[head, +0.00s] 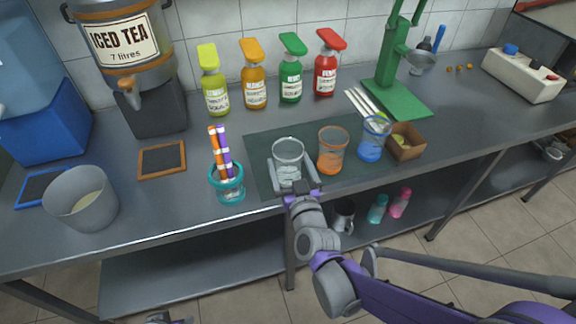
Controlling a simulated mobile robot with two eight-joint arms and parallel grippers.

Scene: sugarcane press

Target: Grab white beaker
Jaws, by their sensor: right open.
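The white beaker (288,150), a clear cup with a whitish rim, stands upright on the dark green mat (258,150), left of the orange and blue cups. My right gripper (295,180) is open at the beaker's near side, its fingers spread around the beaker's lower part. I cannot tell whether the fingers touch it. The gripper partly hides the beaker's base. A small part of my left gripper (168,318) shows at the bottom edge, low in front of the table; its jaws are not clear.
An orange cup (333,150) and a blue cup (371,138) stand close on the right. A teal holder (228,184) with striped sticks stands on the left. Several syrup bottles (254,88) line the back. A grey bucket (82,200) stands at the front left of the counter.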

